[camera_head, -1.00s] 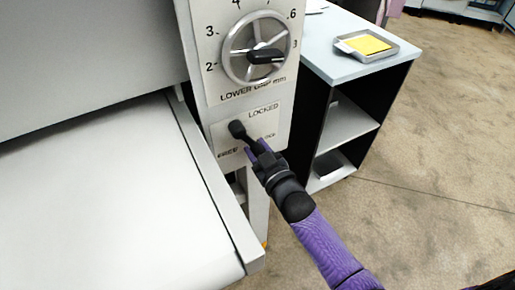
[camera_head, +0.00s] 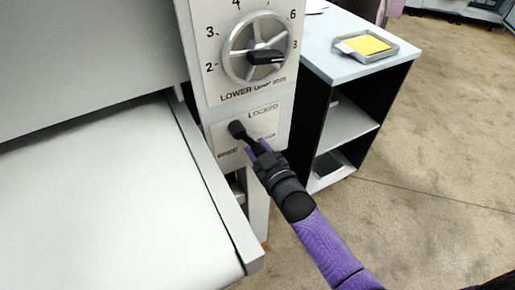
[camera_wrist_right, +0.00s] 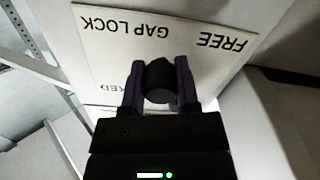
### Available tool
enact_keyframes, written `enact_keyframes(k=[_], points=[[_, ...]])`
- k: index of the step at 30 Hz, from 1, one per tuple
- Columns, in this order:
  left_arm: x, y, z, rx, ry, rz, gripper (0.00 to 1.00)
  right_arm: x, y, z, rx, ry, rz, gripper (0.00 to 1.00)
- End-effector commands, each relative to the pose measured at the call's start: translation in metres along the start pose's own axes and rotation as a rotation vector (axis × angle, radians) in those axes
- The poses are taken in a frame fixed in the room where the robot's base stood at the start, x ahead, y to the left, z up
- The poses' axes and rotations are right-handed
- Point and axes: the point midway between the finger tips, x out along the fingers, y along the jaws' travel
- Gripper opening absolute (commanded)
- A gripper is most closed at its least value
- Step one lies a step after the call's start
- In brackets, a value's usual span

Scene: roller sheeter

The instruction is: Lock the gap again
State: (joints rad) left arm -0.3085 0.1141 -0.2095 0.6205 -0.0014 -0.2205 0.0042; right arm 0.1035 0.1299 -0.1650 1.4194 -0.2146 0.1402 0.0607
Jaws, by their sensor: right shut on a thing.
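The gap lock lever (camera_head: 238,130) is a black lever with a round hub on a white plate (camera_head: 269,117) on the sheeter's side panel. The plate reads LOCKED at the upper right and FREE at the lower left. My right gripper (camera_head: 257,149) is shut on the lever's end, below and right of the hub. In the right wrist view my purple fingers (camera_wrist_right: 160,85) stand on both sides of the round black lever end (camera_wrist_right: 160,82), under the words GAP LOCK and FREE; the word LOCKED is partly hidden. My left gripper is not in view.
Above the lever is the lower gap dial (camera_head: 256,49) with a black pointer knob. The sheeter's white bed (camera_head: 110,200) lies at left. A shelf cart (camera_head: 350,60) with a tray (camera_head: 385,54) and yellow pad stands close at right.

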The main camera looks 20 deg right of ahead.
Motion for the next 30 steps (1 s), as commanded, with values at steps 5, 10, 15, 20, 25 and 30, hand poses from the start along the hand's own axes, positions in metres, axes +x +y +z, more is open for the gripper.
enact_keyframes(k=[5,10,15,20,25,30], points=[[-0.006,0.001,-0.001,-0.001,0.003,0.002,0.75,0.0,0.006,-0.002,-0.083,-0.003,0.0,0.0],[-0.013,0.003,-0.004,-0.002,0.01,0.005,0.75,-0.001,0.015,-0.006,-0.219,-0.003,-0.001,0.0],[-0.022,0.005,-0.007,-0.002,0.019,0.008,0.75,0.0,0.024,-0.013,-0.379,-0.003,-0.001,0.0],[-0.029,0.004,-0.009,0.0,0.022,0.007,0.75,0.0,0.032,-0.02,-0.531,-0.002,0.0,0.0],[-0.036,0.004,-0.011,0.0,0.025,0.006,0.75,0.0,0.039,-0.028,-0.684,-0.002,0.0,0.0],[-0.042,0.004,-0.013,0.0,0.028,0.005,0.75,0.0,0.044,-0.035,-0.814,-0.001,0.0,0.0]])
